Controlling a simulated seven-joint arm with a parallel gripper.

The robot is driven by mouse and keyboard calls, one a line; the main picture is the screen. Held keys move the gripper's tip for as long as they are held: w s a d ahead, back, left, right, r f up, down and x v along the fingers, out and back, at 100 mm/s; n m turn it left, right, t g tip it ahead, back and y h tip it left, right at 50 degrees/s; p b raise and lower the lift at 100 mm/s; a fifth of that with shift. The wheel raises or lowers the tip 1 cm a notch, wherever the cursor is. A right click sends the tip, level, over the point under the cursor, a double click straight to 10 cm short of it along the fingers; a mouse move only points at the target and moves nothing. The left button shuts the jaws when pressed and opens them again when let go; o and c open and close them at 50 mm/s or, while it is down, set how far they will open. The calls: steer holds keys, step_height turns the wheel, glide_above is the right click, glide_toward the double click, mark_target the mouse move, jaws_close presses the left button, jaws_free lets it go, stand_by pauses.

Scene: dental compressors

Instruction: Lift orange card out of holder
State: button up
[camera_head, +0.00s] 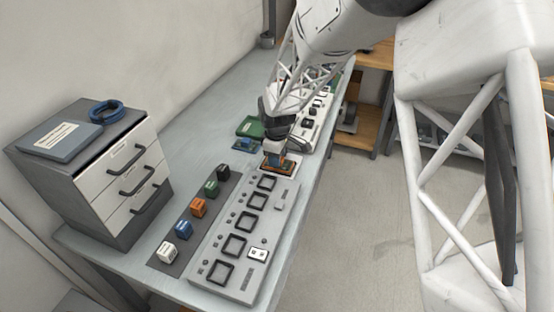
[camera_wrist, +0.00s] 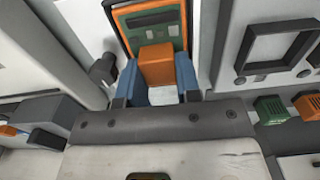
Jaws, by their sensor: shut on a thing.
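The orange card (camera_wrist: 184,14) has a green face with pale patches and an orange grip block (camera_wrist: 157,64), seen close up in the wrist view. My gripper (camera_wrist: 157,84) is shut on the grip block, one blue fingertip on each side. In the head view my gripper (camera_head: 275,157) points down at the card (camera_head: 281,168), of which only an orange-green edge shows. The white holder (camera_wrist: 202,35) surrounds or lies behind the card. I cannot tell whether the card is seated in it or raised, as my gripper hides part of it.
A grey panel with several square black frames (camera_head: 256,201) lies in front of my gripper. Beside it, a dark strip (camera_head: 185,240) bears several coloured blocks. Green and blue cards (camera_head: 246,144) lie left of my gripper. A drawer cabinet (camera_head: 95,170) stands at left.

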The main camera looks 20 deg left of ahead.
step_height(320, 180, up, 3)
steer(key=shift+f, duration=0.15)
steer(key=shift+s+d+r, duration=0.1)
steer(key=shift+s+r, duration=0.05)
steer(key=shift+r, duration=0.15)
steer(key=s+d, duration=0.3)
steer(key=s, duration=0.1)
steer(key=s+d+r, duration=0.1)
steer(key=s+d, duration=0.2)
steer(key=s, duration=0.1)
steer(key=s+d, duration=0.2)
steer(key=s, duration=0.3)
steer(key=shift+d+r, duration=0.15)
steer(key=shift+d, duration=0.25)
steer(key=shift+w, duration=0.1)
